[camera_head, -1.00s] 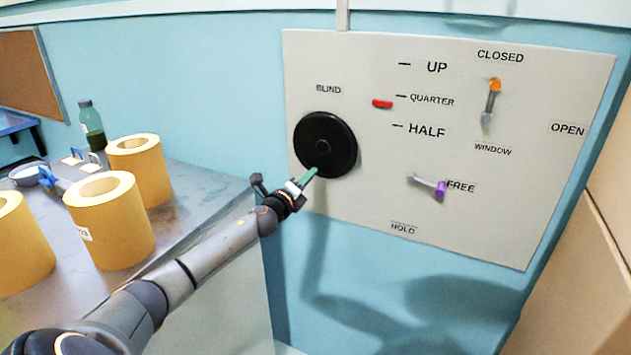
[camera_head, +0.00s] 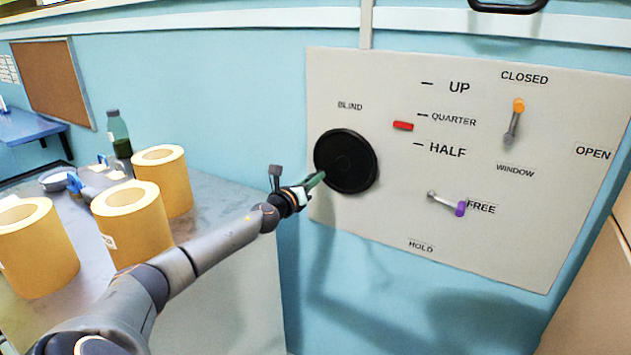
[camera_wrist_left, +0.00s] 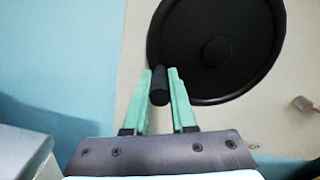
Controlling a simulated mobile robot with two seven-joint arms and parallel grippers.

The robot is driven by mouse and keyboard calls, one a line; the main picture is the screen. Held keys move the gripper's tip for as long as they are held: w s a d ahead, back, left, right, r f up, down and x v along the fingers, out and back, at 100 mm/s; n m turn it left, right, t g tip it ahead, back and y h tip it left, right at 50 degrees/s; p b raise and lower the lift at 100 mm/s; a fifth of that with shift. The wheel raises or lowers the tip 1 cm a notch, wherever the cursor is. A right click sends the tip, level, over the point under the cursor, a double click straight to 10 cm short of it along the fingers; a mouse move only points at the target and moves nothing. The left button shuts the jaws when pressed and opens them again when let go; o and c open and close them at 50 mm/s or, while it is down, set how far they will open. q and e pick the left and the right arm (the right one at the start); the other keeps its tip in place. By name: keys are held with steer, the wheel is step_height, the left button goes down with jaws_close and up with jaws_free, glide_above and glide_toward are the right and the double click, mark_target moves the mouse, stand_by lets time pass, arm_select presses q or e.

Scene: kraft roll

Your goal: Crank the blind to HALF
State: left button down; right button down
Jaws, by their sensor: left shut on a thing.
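The black blind crank wheel (camera_head: 346,160) is on the pale wall panel (camera_head: 380,215), under the BLIND label. My left gripper (camera_head: 318,180) is at the wheel's lower-left edge. In the left wrist view its green fingers (camera_wrist_left: 160,88) are shut on the wheel's black handle (camera_wrist_left: 159,86); the wheel (camera_wrist_left: 205,45) fills the upper right. The red blind marker (camera_head: 403,126) sits below the QUARTER tick and above the HALF tick (camera_head: 418,144), about midway. The purple-knobbed lever (camera_head: 446,203) points at FREE. My right gripper is not in view.
The window lever's orange knob (camera_head: 519,105) is up by CLOSED. A grey counter (camera_head: 215,205) at left holds several kraft rolls, including one in front (camera_head: 135,225), and a green bottle (camera_head: 119,135). The wall below the panel is clear.

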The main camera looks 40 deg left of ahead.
arm_select(q)
steer(key=shift+a+r, duration=0.25)
steer(key=c, duration=1.1)
jaws_free()
steer(key=o, duration=0.3)
steer(key=shift+d+f, duration=0.1)
steer(key=shift+o, duration=0.2)
steer(key=shift+s, duration=0.1)
steer(key=v, duration=1.2)
steer(key=shift+s, duration=0.2)
